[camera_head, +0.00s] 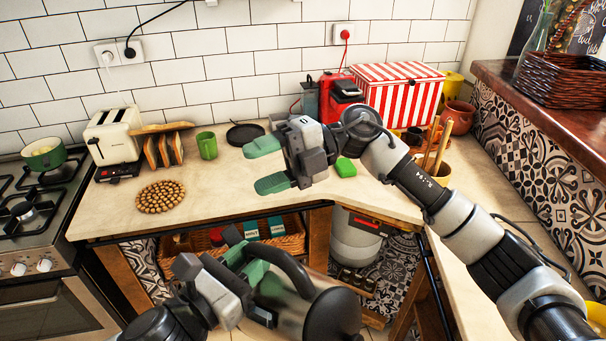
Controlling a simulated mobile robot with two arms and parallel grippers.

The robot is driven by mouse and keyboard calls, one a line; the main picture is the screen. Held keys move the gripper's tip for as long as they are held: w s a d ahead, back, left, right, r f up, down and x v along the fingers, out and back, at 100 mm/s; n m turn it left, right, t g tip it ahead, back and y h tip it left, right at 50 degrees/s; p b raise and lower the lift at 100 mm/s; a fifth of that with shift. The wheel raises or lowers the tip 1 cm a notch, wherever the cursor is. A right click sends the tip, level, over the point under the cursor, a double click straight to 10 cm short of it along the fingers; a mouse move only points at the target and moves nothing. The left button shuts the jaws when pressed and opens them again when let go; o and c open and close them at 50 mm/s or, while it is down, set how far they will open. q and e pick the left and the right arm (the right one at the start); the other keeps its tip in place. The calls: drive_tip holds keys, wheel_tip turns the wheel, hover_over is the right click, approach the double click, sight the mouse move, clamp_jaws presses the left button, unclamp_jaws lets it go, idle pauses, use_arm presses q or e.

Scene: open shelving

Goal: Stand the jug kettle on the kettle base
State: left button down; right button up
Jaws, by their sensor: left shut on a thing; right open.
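The jug kettle (329,317) has a clear body, a black lid and a black handle. It is at the bottom middle, held in front of the counter, and its lower part is cut off by the picture edge. My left gripper (250,264) is shut on its handle. A flat black round disc on the counter near the wall looks like the kettle base (245,133); nothing stands on it. My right gripper (265,165) is open and empty over the counter, in front of the base and to its right.
A green mug (207,145), toast rack (163,151), toaster (113,136) and round beaded mat (161,196) are left of the base. A red coffee machine (338,97) and striped box (397,90) stand right. The front middle counter (222,190) is bare.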

sight(272, 254)
use_arm(q)
drive_tip(key=shift+r, duration=0.15)
drive_tip(key=shift+s, duration=0.1)
use_arm(e)
drive_tip(key=s+d+r+n+t+h, duration=0.45)
drive_tip(key=s+h, duration=0.35)
drive_tip(key=h, duration=0.3)
drive_tip(key=shift+m+g, duration=0.35)
drive_tip(key=shift+m, duration=0.1)
drive_tip(key=x, duration=0.8)
drive_tip(key=d+x, duration=0.1)
drive_tip(key=x, duration=0.3)
drive_tip(key=shift+s+f, duration=0.1)
drive_tip(key=shift+f, duration=0.2)
drive_tip(key=shift+c, duration=0.3)
clamp_jaws()
